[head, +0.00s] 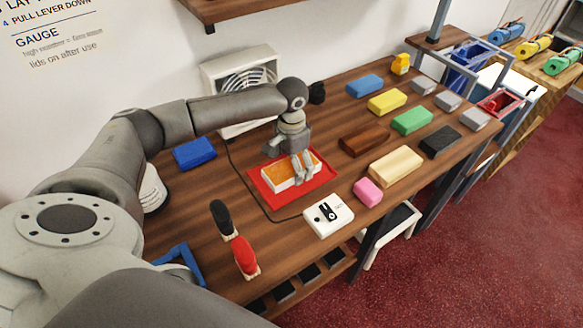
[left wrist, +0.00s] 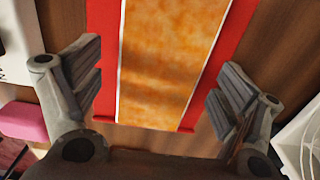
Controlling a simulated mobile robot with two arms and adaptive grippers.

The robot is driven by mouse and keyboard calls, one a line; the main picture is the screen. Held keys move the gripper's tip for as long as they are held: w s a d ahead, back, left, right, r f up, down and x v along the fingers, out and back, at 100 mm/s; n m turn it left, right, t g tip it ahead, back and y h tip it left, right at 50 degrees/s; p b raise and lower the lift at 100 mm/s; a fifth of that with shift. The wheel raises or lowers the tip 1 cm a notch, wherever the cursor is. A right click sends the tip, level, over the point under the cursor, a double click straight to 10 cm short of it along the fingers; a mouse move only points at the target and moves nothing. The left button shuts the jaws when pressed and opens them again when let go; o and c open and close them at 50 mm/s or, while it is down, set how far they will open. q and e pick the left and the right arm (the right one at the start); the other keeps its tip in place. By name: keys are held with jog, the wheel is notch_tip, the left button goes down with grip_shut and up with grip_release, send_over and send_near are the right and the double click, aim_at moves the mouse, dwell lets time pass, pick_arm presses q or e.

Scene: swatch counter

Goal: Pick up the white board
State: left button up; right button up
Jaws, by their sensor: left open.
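The board (head: 274,180) has white sides and a mottled orange top. It lies on a red tray (head: 266,191) on the wooden counter. In the left wrist view the orange top of the board (left wrist: 165,60) fills the middle, with thin white edges and the red tray (left wrist: 232,35) on both sides. My left gripper (head: 302,170) is over the board, fingers pointing down. In the left wrist view my left gripper (left wrist: 160,95) is open, with one finger on each side of the board and nothing held. Whether the fingers touch the tray cannot be told. My right gripper is not in view.
A white fan unit (head: 215,75) stands behind the tray. A white device (head: 318,225), a pink block (head: 368,191), a cream block (head: 396,165) and a brown block (head: 363,139) lie to the right. Black (head: 221,218) and red (head: 245,255) handled tools stand in front.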

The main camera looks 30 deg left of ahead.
pick_arm(q)
jog(key=shift+f, duration=0.15)
jog(key=c, duration=1.2)
